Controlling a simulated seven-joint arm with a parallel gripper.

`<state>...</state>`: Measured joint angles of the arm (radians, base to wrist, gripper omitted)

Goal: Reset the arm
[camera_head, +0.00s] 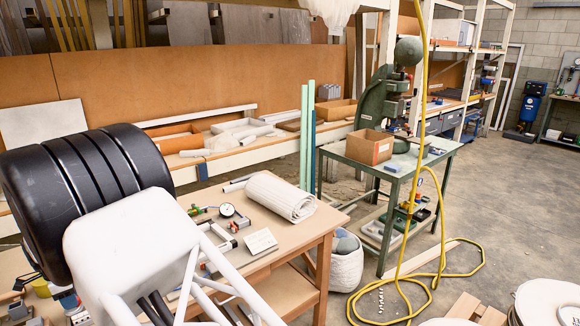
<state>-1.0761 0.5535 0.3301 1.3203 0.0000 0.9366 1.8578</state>
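My arm shows large at the left, with a black ribbed part and a white housing close to the camera. The housing hides part of the wooden workbench (308,232). I cannot make out my gripper's fingers anywhere in this view. The green fly press (372,107) stands upright on a green metal table (441,148), with a round weight (408,50) at its top. An open cardboard box (370,147) sits on that table in front of the press.
The wooden workbench holds a rolled white sheet (281,196), a dial gauge (227,210) and a small white card (261,242). A yellow hose (418,205) hangs down and loops over the floor. A basket (347,262) stands between the tables. Concrete floor at right is mostly clear.

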